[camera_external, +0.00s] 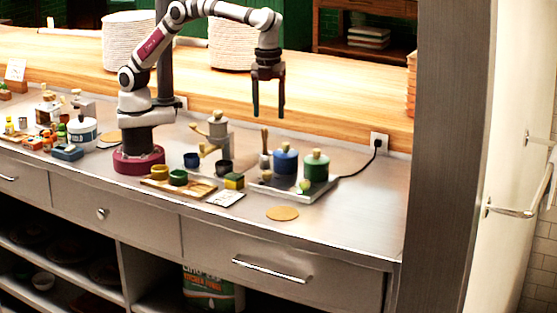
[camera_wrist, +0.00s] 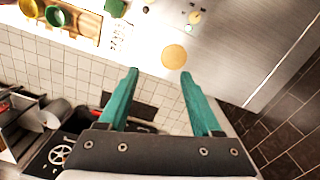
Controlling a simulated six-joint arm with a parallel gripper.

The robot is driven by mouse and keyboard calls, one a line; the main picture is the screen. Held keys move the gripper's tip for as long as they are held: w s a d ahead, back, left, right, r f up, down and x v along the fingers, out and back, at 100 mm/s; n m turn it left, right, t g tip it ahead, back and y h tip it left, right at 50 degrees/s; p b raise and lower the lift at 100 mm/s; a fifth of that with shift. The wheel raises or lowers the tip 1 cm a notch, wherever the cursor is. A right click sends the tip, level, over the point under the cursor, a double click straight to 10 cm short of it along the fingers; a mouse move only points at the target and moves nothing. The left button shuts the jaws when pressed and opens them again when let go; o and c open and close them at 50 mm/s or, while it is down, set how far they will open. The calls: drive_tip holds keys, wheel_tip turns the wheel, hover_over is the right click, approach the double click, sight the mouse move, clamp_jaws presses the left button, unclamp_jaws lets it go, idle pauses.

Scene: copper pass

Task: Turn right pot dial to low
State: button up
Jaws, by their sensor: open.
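A blue pot (camera_external: 286,161) and a green pot (camera_external: 316,168) with tan knobs stand side by side on a flat grey hotplate (camera_external: 325,190); the green one is at right. Small dark round spots (camera_wrist: 145,10), possibly dials, show at the top of the wrist view, but their settings are too small to read. A small yellow-green item (camera_external: 304,187) sits by the green pot; it seems to show in the wrist view (camera_wrist: 193,17). My gripper (camera_external: 268,112) is open and empty, fingers down, above and behind the pots. Its teal fingers (camera_wrist: 159,74) are spread in the wrist view.
A round tan disc (camera_external: 283,213) lies on the counter in front of the hotplate. A black cord runs to a wall socket (camera_external: 379,141).

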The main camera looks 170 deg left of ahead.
approach(305, 181)
wheel_tip(305, 181, down, 9)
drive_tip(key=shift+s+a+r, duration=0.1)
drive_tip(key=shift+s+r, duration=0.05)
drive_tip(key=shift+r, duration=0.05)
clamp_jaws()
